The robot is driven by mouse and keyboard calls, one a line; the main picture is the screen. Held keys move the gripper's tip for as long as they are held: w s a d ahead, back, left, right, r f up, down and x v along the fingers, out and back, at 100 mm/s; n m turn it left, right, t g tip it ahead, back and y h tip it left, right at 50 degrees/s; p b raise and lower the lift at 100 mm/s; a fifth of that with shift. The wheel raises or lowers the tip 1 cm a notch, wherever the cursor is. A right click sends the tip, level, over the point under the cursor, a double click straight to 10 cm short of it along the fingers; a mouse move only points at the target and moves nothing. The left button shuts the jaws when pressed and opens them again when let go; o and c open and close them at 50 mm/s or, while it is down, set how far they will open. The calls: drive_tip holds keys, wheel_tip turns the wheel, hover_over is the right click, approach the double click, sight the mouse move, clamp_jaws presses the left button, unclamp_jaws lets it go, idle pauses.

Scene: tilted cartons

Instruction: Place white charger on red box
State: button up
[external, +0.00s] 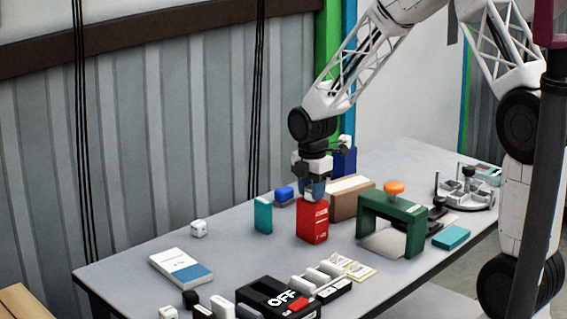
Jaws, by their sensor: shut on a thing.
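The red box (312,226) stands upright near the middle of the table. My gripper (312,194) points down directly over its top. It is shut on a small pale thing (308,196), which looks like the white charger and is mostly hidden by the fingers. The pale thing is at or just above the box's top; I cannot tell whether it touches. A white cube-like charger (198,229) lies on the table to the left.
A teal box (263,215) and a blue item (284,193) stand left of the red box. A brown carton (350,198) and a green arch-shaped stand (393,222) are to the right. A black OFF case (278,298) is in front. The table's left middle is mostly clear.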

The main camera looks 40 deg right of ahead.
drive_tip(key=o, duration=0.9)
drive_tip(key=shift+r, duration=0.1)
wheel_tip(320, 180, up, 12)
idle(0.3)
idle(0.5)
drive_tip(key=s+a+r+m+t, duration=0.1)
drive_tip(key=s+a+r+m, duration=0.1)
drive_tip(key=s+r+m, duration=0.5)
drive_tip(key=s+a+r+m, duration=0.2)
drive_tip(key=s+a+r, duration=0.1)
drive_tip(key=s, duration=0.8)
drive_tip(key=s+m, duration=0.3)
drive_tip(key=s, duration=0.3)
drive_tip(key=s+a+r+m+t, duration=0.1)
drive_tip(key=s+m, duration=0.2)
drive_tip(key=s, duration=0.3)
drive_tip(key=s+a+m, duration=0.1)
drive_tip(key=s+m, duration=0.2)
drive_tip(key=s, duration=0.3)
drive_tip(key=shift+s+r+t, duration=0.15)
drive_tip(key=shift+s+t, duration=0.1)
drive_tip(key=shift+t, duration=0.05)
